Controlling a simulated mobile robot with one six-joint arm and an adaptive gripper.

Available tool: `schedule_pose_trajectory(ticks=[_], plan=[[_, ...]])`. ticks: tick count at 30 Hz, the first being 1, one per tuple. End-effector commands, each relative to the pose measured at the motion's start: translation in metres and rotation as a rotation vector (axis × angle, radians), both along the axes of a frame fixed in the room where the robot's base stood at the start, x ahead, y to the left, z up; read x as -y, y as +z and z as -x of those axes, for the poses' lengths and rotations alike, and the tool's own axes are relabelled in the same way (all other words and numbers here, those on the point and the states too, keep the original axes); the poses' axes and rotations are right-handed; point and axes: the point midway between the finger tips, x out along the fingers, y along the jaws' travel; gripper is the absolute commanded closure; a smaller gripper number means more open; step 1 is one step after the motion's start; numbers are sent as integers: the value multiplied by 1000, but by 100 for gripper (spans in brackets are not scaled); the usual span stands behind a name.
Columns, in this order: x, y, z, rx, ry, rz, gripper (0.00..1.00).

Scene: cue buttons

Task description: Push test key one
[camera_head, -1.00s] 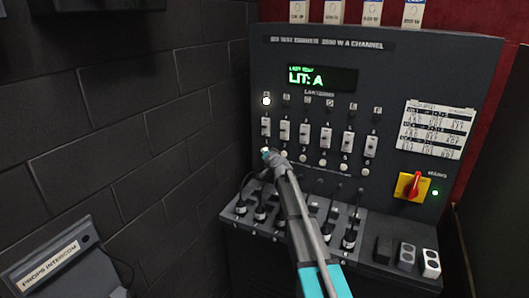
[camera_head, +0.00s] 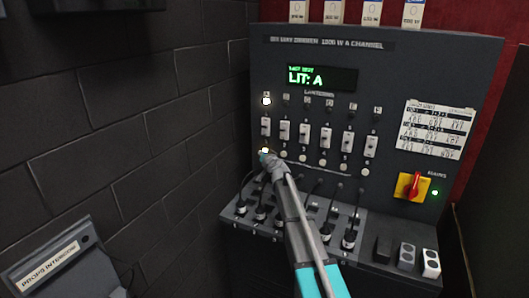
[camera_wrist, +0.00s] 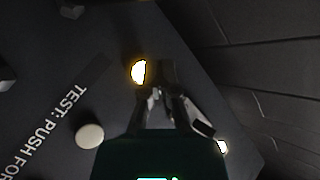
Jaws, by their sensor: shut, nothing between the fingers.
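Test key one (camera_head: 265,151) is the leftmost round button in the row under the sliders on the dark dimmer panel (camera_head: 400,72). It glows yellow-white, and it also shows in the wrist view (camera_wrist: 138,72), partly behind my fingertips. My gripper (camera_head: 264,157) is shut and empty, with its tip right at the lower edge of the key. In the wrist view my gripper (camera_wrist: 160,72) sits beside the glowing key; I cannot tell whether they touch. The green display (camera_head: 320,77) reads "LIT: A", and lamp A (camera_head: 267,100) is lit.
Unlit test key two (camera_head: 283,154) is close on the right, with several more beyond. Sliders (camera_head: 284,130) stand above; plugs and cables (camera_head: 260,213) fill the ledge below. A red mains switch (camera_head: 412,186) is at right. A block wall (camera_head: 130,120) stands close on the left.

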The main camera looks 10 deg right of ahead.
Motion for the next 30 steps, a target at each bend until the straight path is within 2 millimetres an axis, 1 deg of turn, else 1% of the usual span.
schedule_pose_trajectory(ticks=[1, 18, 23, 30], plan=[[-3, 0, 5, 0, 0, 1, 100], [-26, 0, 37, 0, 0, 0, 100], [-30, 0, 42, 0, 0, -1, 100], [-30, 0, 42, 0, 0, -1, 100]])
